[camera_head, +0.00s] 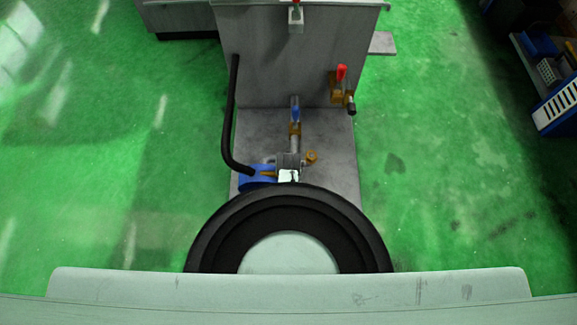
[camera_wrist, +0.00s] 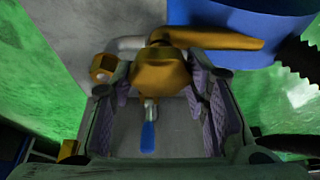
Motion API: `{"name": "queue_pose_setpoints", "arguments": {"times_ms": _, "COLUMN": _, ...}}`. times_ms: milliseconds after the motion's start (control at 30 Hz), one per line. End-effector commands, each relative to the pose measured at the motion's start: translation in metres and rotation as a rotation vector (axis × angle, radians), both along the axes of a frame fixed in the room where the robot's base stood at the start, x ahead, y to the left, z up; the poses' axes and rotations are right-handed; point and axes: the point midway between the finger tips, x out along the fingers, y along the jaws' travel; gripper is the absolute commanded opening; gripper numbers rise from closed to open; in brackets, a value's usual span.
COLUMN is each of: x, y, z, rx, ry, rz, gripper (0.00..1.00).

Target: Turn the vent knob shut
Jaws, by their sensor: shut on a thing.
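The brass vent knob (camera_wrist: 160,75), a faceted body, shows in the upper middle of the wrist view. My gripper (camera_wrist: 161,92) has its two ridged fingers on either side of it and is shut on it. Behind and below the knob a small valve with a blue handle (camera_wrist: 148,136) shows between the fingers. It also shows in the head view as a blue handle (camera_head: 295,114) on an upright pipe. In the head view the knob is not clearly visible among the fittings below that valve.
A blue cylindrical body (camera_wrist: 262,28) is at upper right, with a brass bar (camera_wrist: 215,38) beside it. A brass fitting (camera_wrist: 103,70) stands left of the knob. In the head view a black hose (camera_head: 230,115) and a red-handled valve (camera_head: 342,73) flank the grey cabinet (camera_head: 285,65).

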Motion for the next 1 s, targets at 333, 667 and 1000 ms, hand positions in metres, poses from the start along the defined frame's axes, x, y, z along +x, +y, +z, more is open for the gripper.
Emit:
{"name": "queue_pose_setpoints", "arguments": {"times_ms": 333, "x": -0.0006, "y": -0.0001, "z": -0.0006, "rx": 0.001, "ry": 0.002, "rz": -0.015, "gripper": 0.14}}
{"name": "queue_pose_setpoints", "arguments": {"times_ms": 667, "x": -0.0005, "y": -0.0001, "z": -0.0004, "rx": 0.000, "ry": 0.002, "rz": -0.014, "gripper": 0.55}}
{"name": "queue_pose_setpoints", "arguments": {"times_ms": 1000, "x": -0.0001, "y": 0.0000, "z": -0.0002, "rx": 0.000, "ry": 0.001, "rz": -0.013, "gripper": 0.62}}
